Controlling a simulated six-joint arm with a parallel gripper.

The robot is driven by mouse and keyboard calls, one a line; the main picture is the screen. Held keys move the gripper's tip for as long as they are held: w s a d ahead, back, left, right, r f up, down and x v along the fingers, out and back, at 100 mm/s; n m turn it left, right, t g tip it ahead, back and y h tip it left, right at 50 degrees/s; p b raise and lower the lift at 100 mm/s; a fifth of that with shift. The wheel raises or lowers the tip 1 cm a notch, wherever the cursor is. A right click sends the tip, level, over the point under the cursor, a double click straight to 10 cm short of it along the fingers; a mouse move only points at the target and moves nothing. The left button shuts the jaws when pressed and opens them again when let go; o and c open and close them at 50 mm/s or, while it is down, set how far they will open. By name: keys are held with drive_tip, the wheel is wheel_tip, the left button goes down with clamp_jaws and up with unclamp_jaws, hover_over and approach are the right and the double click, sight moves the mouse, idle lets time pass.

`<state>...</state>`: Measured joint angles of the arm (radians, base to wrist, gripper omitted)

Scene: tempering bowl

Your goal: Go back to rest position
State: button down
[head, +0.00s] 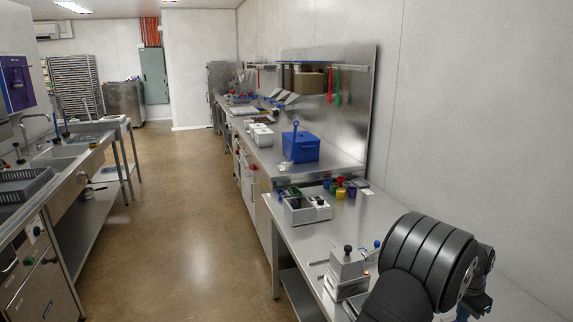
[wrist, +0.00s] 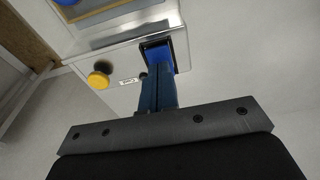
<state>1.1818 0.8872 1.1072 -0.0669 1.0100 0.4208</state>
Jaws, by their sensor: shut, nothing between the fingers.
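My gripper shows in the wrist view (wrist: 157,60) as blue fingers close together, with nothing between them. A wide dark bar with screws crosses the picture behind the fingers. In the head view, my arm's dark, thick links fill the lower right, and they largely hide the gripper (head: 480,302) at the picture's lower right. I cannot make out the fingertips there. No tempering bowl can be made out for certain in either view.
The steel bench (head: 310,240) holds a metal device (head: 347,270) close to my arm, a grey caddy (head: 306,210) and several coloured cups. A blue box (head: 300,147) stands farther back. In the wrist view, a pale housing with a yellow knob (wrist: 98,80) lies beyond the fingers.

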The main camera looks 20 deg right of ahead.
drive_tip(key=shift+f, duration=0.5)
drive_tip(key=shift+r, duration=0.1)
wheel_tip(320, 180, up, 6)
drive_tip(key=shift+f, duration=0.1)
drive_tip(key=shift+r, duration=0.3)
wheel_tip(320, 180, down, 7)
drive_tip(key=shift+f, duration=0.1)
wheel_tip(320, 180, up, 17)
drive_tip(key=a, duration=0.2)
drive_tip(key=shift+a+h, duration=0.25)
drive_tip(key=shift+h, duration=0.05)
